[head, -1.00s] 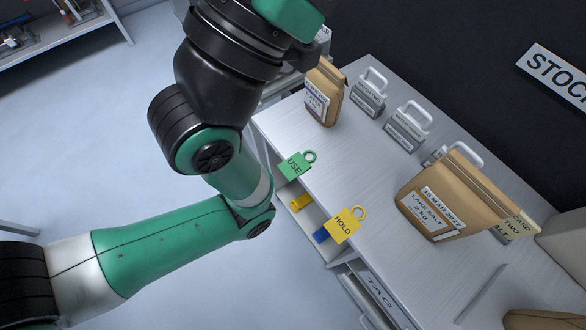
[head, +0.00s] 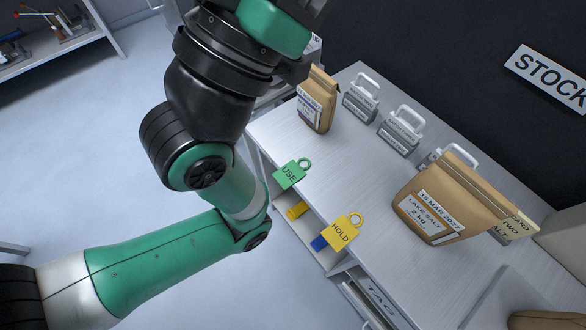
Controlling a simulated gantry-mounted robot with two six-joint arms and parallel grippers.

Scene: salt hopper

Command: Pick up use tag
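The green USE tag (head: 289,174) lies at the front edge of the metal table, its ring toward the back right. The yellow HOLD tag (head: 340,232) lies at the same edge, to the right and nearer. One green and black arm of mine crosses the left half of the head view, bent at its elbow left of the USE tag. Neither of my grippers shows in the view. No gripper is seen touching either tag.
A small paper bag (head: 317,101) and a large Lake Salt bag (head: 450,200) stand on the table (head: 345,175). Grey blocks with handles (head: 400,135) stand along the back. An open compartment below the edge holds a yellow item (head: 297,210) and a blue item (head: 319,243).

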